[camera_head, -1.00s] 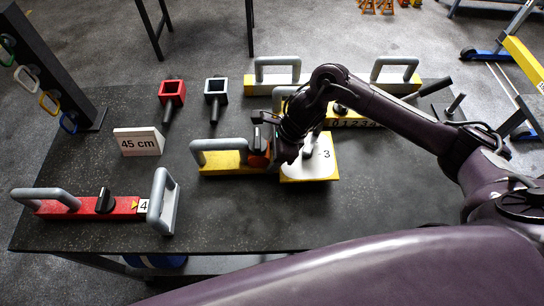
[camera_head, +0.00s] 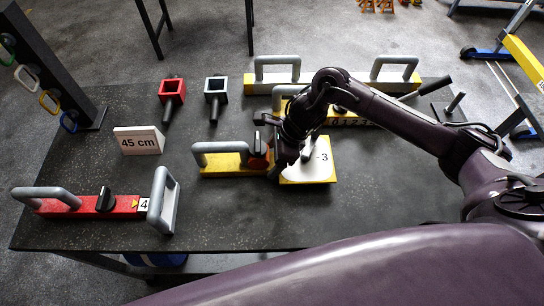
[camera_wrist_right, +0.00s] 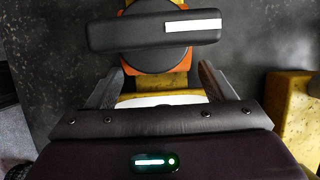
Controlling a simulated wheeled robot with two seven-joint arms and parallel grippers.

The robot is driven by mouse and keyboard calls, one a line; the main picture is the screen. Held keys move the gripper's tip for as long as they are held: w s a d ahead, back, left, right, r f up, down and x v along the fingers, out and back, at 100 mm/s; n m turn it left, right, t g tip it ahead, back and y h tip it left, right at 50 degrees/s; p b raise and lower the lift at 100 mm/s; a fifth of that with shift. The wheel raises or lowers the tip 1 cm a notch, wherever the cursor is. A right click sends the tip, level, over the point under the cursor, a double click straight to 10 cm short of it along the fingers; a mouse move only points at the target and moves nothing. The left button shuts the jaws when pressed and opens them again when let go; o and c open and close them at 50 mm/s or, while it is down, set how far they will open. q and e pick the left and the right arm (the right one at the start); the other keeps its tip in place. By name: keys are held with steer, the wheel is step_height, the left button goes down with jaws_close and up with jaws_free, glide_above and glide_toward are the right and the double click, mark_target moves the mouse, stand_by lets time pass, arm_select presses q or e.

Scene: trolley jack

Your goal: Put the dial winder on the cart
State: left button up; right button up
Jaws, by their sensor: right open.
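A yellow bar with a grey loop handle and an orange-red dial with a black knob (camera_head: 225,165), probably the dial winder, lies mid-table. My left gripper is out of view. I cannot identify the cart for certain.
A red bar with handles and a black knob (camera_head: 120,206) lies front left. A 45 cm sign (camera_head: 139,141), a red square socket (camera_head: 172,90) and a grey one (camera_head: 216,86) stand behind. A long yellow bar (camera_head: 345,86) lies at the back. The front middle table is clear.

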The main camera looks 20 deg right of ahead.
steer(key=b+v, duration=0.1)
steer(key=v, duration=1)
steer(key=shift+s, duration=0.15)
